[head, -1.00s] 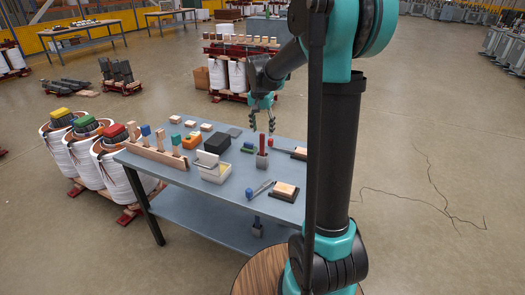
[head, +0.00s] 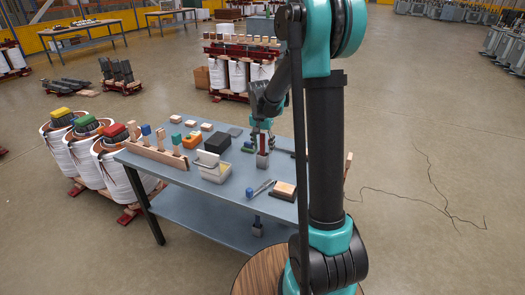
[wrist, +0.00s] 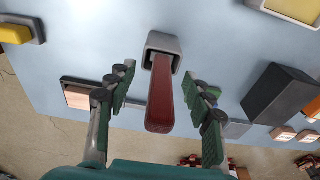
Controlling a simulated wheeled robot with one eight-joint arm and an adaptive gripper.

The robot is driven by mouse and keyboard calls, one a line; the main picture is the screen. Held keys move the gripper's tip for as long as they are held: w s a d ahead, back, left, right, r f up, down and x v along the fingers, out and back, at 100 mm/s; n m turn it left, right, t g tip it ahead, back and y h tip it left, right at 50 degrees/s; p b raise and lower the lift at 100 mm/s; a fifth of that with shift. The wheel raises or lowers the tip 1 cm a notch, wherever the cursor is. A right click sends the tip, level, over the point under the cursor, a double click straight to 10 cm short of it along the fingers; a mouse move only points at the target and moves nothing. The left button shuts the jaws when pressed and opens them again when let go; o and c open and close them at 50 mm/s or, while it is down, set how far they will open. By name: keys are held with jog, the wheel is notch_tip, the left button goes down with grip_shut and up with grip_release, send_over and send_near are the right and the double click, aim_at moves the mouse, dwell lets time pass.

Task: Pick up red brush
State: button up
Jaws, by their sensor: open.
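The red brush (head: 263,142) stands upright in a small grey holder (head: 263,160) on the blue-grey table (head: 228,205). In the wrist view its red handle (wrist: 160,98) points toward the camera from the grey holder (wrist: 164,46). My gripper (head: 262,128) is lowered over the brush in the head view. In the wrist view my gripper (wrist: 162,82) is open, with one green-padded finger on each side of the handle and a visible gap on both sides. The brush's lower end is hidden inside the holder.
Left of the brush are a black box (head: 217,142) and a pale open container (head: 212,170). Toward the front edge lie a blue-handled tool (head: 259,188) and a wooden block on a dark base (head: 284,190). My arm hides the table's right side.

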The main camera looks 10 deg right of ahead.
jog(key=shift+c, duration=0.5)
grip_shut()
notch_tip(320, 180, up, 20)
dwell(0.5)
